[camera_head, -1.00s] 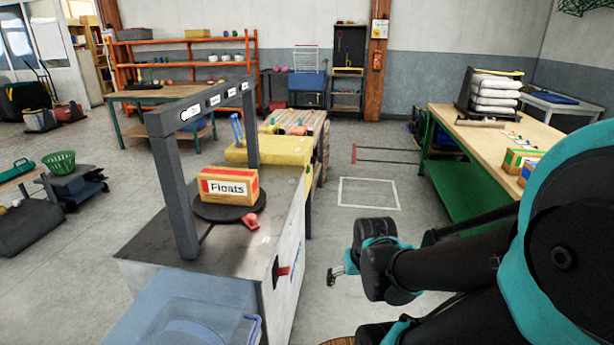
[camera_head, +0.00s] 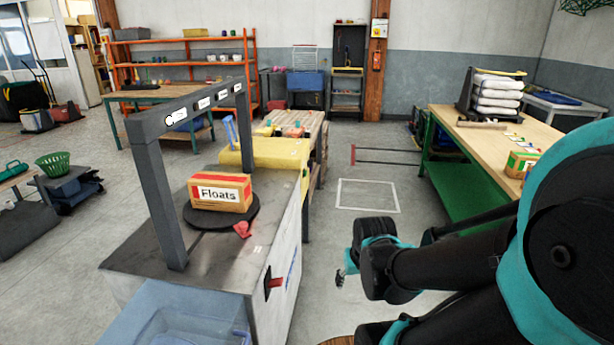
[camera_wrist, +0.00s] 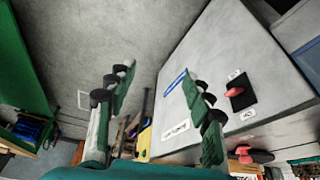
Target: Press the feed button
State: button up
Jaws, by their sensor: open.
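The grey machine (camera_head: 125,258) stands left of my arm. A red control on a black plate (camera_head: 274,284) sits on its side panel; the wrist view shows this red control (camera_wrist: 235,92) between two small labels, too small to read. A red piece (camera_head: 242,229) lies on top beside a round black plate (camera_head: 190,212) bearing a "Floats" box (camera_head: 220,193). I cannot tell which red part is the feed button. My gripper (camera_wrist: 158,78) is open and empty, its fingers apart, clear of the panel. In the head view only a small part of it shows beyond my arm.
A grey arch (camera_head: 160,185) with labels spans the machine. A blue bin (camera_head: 170,315) stands at its near end, a yellow unit (camera_head: 265,154) beyond. A green-framed workbench (camera_head: 480,120) stands right.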

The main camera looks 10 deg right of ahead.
grip_shut()
dwell(1.4)
